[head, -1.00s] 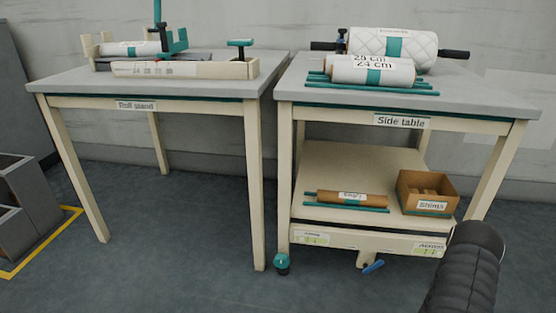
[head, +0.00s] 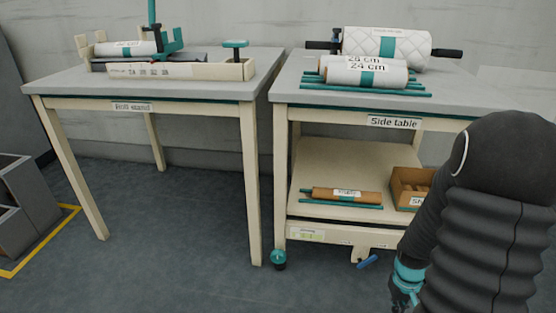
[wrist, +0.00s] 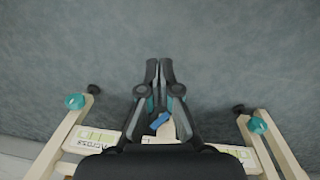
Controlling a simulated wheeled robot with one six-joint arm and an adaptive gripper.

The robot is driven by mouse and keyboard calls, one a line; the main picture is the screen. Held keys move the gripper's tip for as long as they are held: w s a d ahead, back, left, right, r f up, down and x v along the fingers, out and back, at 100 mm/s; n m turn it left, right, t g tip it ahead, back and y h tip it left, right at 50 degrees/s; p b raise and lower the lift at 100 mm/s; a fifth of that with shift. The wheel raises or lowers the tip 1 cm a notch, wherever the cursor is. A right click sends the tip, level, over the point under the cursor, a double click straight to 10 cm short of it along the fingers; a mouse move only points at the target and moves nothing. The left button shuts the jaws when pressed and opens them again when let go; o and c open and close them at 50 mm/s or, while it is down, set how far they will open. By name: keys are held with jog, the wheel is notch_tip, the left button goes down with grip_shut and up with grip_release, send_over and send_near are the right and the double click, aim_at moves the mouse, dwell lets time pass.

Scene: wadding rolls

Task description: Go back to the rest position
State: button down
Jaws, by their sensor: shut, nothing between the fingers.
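My gripper (wrist: 159,68) shows in the wrist view with its two dark fingers together and nothing between them. It points over bare grey floor, with the side table's lower edge and legs behind it in that view. In the head view my black, ribbed arm covers the lower right, in front of the side table (head: 470,108). The gripper's fingertips do not show in the head view.
The roll stand table (head: 60,80) is at left, with a white roll (head: 128,49) in its stand. The side table bears white rolls (head: 365,77); its shelf holds a brown roll (head: 345,195) and a shims box (head: 408,190), partly hidden. Grey floor (head: 180,230) is open in front.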

jog(key=s+a+r+t+p, duration=0.2)
jog(key=a+r, duration=0.3)
jog(key=r, duration=0.7)
jog(key=s+a+r+t+p, duration=0.2)
jog(key=s+a+r, duration=0.2)
jog(key=r, duration=0.8)
jog(key=s+a+r+t+p, duration=0.2)
jog(key=a+r, duration=0.6)
jog(key=r, duration=0.4)
jog(key=shift+s+y, duration=0.4)
jog(key=shift+s, duration=0.45)
jog(key=shift+s+a, duration=0.1)
jog(key=shift+a, duration=0.05)
